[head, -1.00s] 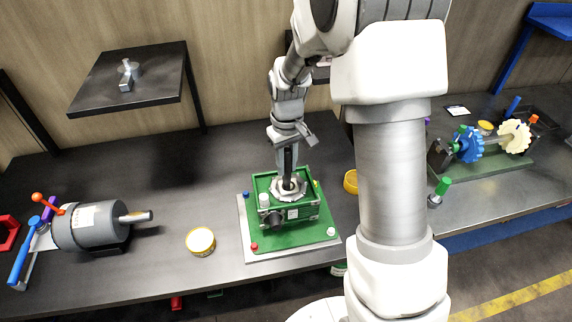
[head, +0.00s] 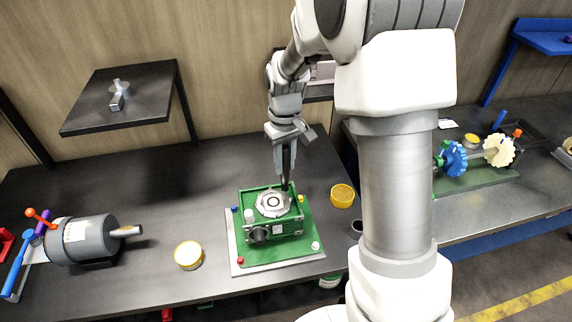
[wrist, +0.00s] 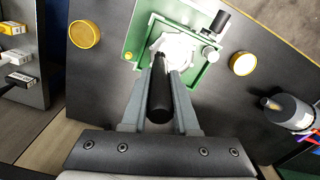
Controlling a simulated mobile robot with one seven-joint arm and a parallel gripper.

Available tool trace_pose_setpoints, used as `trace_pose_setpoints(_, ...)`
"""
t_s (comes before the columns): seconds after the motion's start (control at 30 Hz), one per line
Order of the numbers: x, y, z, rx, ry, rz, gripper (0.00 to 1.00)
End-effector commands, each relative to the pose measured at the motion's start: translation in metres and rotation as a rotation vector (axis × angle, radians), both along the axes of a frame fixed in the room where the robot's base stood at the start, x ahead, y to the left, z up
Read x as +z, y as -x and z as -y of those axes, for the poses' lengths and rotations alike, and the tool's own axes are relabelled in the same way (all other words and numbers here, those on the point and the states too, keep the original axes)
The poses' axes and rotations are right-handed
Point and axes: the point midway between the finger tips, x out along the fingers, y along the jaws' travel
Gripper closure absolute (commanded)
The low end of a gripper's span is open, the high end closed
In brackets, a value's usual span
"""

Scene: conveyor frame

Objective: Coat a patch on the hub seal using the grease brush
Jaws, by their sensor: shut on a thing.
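My gripper (head: 284,148) is shut on the grease brush (wrist: 160,100), whose black handle shows between the fingers in the wrist view. In the head view the dark brush (head: 286,172) points down, its lower end at the back right edge of the hub seal.
The housing stands on a green and grey plate (head: 304,249). Yellow-rimmed tins stand left (head: 189,255) and right (head: 342,196) of it. A grey motor (head: 88,240) lies at the left. A small shelf (head: 140,108) overhangs the back left. The bench between motor and plate is mostly clear.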

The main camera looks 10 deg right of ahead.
Motion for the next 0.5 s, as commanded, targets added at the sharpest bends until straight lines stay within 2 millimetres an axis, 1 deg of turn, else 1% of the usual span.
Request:
trace_pose_setpoints(0.03,0.009,0.000,-0.001,0.000,0.000,0.001,1.00)
trace_pose_setpoints(0.2,0.022,-0.001,-0.002,0.000,0.000,0.001,1.00)
trace_pose_setpoints(0.3,0.025,-0.001,-0.002,0.000,0.000,0.001,1.00)
trace_pose_setpoints(0.5,0.025,-0.001,-0.002,-0.001,0.000,0.000,1.00)
